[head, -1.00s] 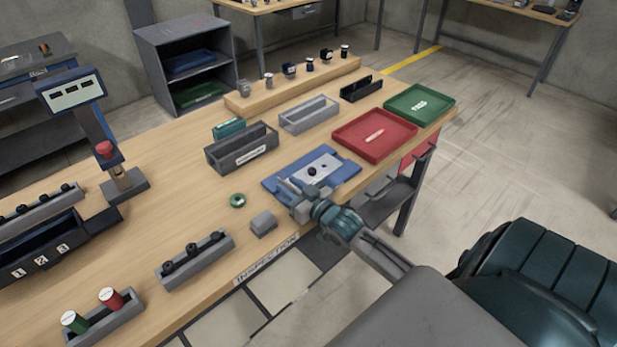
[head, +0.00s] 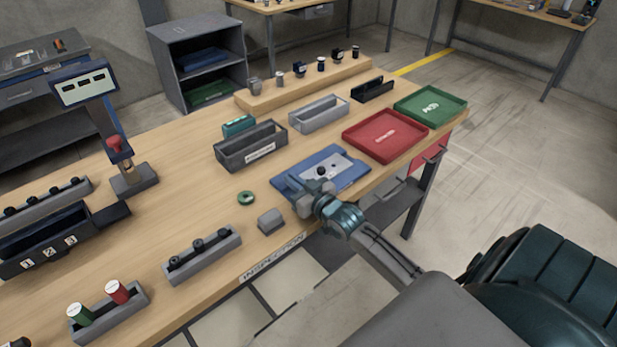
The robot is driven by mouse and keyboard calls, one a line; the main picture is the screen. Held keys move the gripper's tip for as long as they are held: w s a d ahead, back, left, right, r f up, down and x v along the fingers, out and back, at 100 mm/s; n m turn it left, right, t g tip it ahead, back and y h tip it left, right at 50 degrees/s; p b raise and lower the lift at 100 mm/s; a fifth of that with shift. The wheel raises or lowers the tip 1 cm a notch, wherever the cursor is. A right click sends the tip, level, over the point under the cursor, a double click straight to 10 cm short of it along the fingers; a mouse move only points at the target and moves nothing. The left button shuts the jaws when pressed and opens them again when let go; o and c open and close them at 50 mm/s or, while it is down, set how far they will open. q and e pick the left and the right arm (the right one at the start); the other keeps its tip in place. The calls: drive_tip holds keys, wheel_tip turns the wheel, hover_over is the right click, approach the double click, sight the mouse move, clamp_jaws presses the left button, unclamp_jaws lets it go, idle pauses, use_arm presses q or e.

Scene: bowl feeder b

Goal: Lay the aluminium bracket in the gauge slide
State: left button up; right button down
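A blue fixture plate (head: 346,178), which looks like the gauge slide, lies near the front edge of the bench in the head view. A pale metal piece (head: 335,168) with a dark knob (head: 322,171) sits on it. My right gripper (head: 311,193) is over the fixture's front left part and hides some of it. Its fingers are small and partly hidden by the wrist, so I cannot tell whether they are open or hold anything. I cannot make out the aluminium bracket for certain. My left gripper is not in view.
A small grey block (head: 270,220) and a green ring (head: 246,198) lie left of the fixture. A red tray (head: 385,134) and a green tray (head: 430,105) stand right and behind. Grey bins (head: 251,147) stand behind.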

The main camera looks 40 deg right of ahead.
drive_tip(key=shift+r, duration=1.4)
drive_tip(key=s, duration=0.3)
drive_tip(key=s+r, duration=0.1)
drive_tip(key=s, duration=0.1)
drive_tip(key=shift+s+d, duration=0.2)
drive_tip(key=shift+d, duration=0.1)
drive_tip(key=s+d+r+b, duration=0.1)
drive_tip(key=s+b, duration=0.1)
drive_tip(key=s, duration=0.8)
drive_tip(key=shift+s, duration=0.25)
